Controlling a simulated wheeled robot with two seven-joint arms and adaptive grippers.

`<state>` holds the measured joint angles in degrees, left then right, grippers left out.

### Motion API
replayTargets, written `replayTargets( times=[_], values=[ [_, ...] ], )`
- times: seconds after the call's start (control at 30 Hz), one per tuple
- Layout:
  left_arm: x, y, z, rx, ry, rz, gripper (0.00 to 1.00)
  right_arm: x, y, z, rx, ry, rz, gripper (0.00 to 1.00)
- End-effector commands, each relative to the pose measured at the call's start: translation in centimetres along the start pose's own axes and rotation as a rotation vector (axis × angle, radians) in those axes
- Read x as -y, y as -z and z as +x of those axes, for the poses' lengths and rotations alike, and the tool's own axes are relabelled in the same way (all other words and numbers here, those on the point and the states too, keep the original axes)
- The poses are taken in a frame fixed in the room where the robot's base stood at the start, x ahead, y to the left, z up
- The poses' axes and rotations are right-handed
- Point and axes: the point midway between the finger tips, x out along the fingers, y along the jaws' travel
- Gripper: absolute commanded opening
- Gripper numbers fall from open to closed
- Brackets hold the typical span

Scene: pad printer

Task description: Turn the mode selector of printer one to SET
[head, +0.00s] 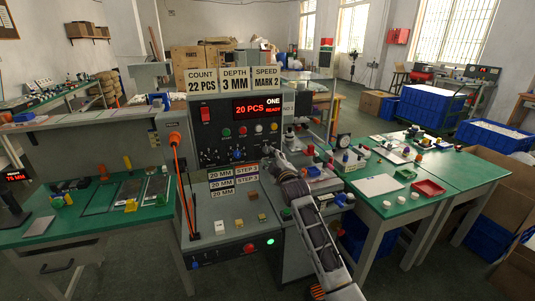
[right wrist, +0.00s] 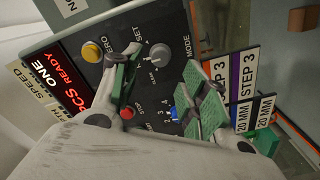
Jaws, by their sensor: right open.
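Printer one's control panel (head: 224,140) is dark, with a lit display (head: 257,107) reading 20 PCS, READY and ONE. In the right wrist view the mode selector, a round grey knob (right wrist: 160,56), sits on this panel beside the words MODE and SET. I cannot tell for certain where its pointer stands. My right gripper (head: 270,153) is in front of the panel's lower right in the head view and hides part of it. In the right wrist view the right gripper (right wrist: 166,88) is open, its green-padded fingers apart, with the knob beyond the gap between them. My left gripper is not in view.
A yellow button (right wrist: 92,52), a red stop button (right wrist: 127,113) and a blue knob (right wrist: 174,113) are close to the fingers. Step plates (right wrist: 243,88) stick out beside the panel.

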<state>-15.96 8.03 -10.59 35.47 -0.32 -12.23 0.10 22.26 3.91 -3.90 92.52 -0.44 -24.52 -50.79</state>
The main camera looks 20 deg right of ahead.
Motion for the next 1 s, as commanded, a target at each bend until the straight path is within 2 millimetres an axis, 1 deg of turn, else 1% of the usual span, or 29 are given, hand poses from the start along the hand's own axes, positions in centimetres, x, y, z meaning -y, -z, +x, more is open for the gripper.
replayTargets(
  times=[0.2, 0.6, 0.8, 1.0],
  values=[
    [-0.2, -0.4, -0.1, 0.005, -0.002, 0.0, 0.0, 0.0, 0.0, 1.8, 0.001, 0.001, 0.001, 0.44],
    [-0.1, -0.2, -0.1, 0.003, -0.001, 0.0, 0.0, 0.0, 0.1, 4.7, -0.001, 0.0, 0.002, 0.44],
    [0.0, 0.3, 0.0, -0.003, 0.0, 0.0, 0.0, 0.0, 0.0, 5.5, 0.0, 0.001, 0.001, 0.44],
    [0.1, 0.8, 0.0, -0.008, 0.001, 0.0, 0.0, 0.0, 0.0, 5.7, 0.0, 0.001, 0.001, 0.44]
  ],
)
